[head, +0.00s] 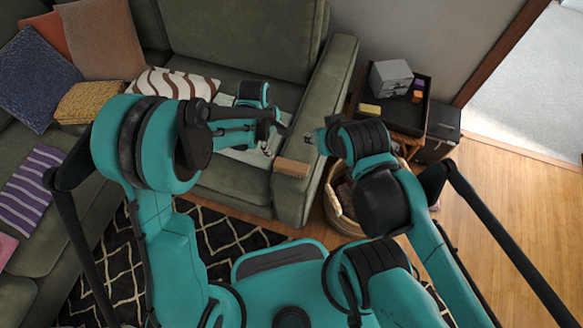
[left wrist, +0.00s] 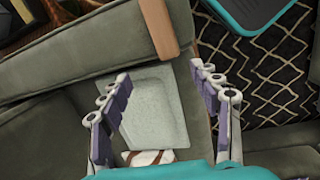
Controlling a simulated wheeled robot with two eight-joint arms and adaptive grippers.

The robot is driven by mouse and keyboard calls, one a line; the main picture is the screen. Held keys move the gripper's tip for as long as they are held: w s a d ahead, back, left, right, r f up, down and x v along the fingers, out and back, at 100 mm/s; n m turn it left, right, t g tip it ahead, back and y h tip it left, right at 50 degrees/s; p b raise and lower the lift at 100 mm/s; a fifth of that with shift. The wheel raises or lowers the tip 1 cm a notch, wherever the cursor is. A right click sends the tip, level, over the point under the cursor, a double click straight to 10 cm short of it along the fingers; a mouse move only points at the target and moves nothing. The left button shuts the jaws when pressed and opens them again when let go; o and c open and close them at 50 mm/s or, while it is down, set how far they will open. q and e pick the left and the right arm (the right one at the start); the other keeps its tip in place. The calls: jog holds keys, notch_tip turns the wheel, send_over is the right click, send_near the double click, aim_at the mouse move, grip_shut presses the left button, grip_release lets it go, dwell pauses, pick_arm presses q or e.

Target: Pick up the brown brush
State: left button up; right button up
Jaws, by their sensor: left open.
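The brown brush (head: 291,167) shows as a small flat brown block on the front end of the sofa's right armrest. In the left wrist view the brush (left wrist: 160,28) is a long brown bar at the top, beyond the fingertips. My left gripper (head: 273,138) is above the sofa seat beside the armrest, just behind and left of the brush. In the left wrist view its fingers (left wrist: 160,75) are spread wide with nothing between them. My right gripper (head: 311,140) is near the armrest, right of the brush; its fingers are too small to read.
A pale tray (left wrist: 157,105) lies on the sofa seat under my left gripper. A woven basket (head: 334,200) stands on the floor right of the armrest (head: 322,115). A side table with a dark tray (head: 388,115) is behind it. Wooden floor (head: 490,210) at right is clear.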

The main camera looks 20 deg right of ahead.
pick_arm(q)
jog(key=n+g+b, duration=0.1)
jog(key=n, duration=0.1)
send_near(291, 165)
jog(key=f, duration=0.2)
jog(key=d+f, duration=0.1)
jog(key=f, duration=0.2)
jog(key=shift+d+f, duration=0.2)
jog(key=f, duration=0.1)
jog(key=f+b, duration=0.1)
jog(key=f, duration=0.1)
jog(key=f+b, duration=0.1)
jog(key=f, duration=0.1)
jog(key=shift+s+d+f, duration=0.15)
jog(key=shift+s+f, duration=0.05)
jog(key=shift+s, duration=0.1)
jog(key=shift+r, duration=0.1)
jog(key=c, duration=1.3)
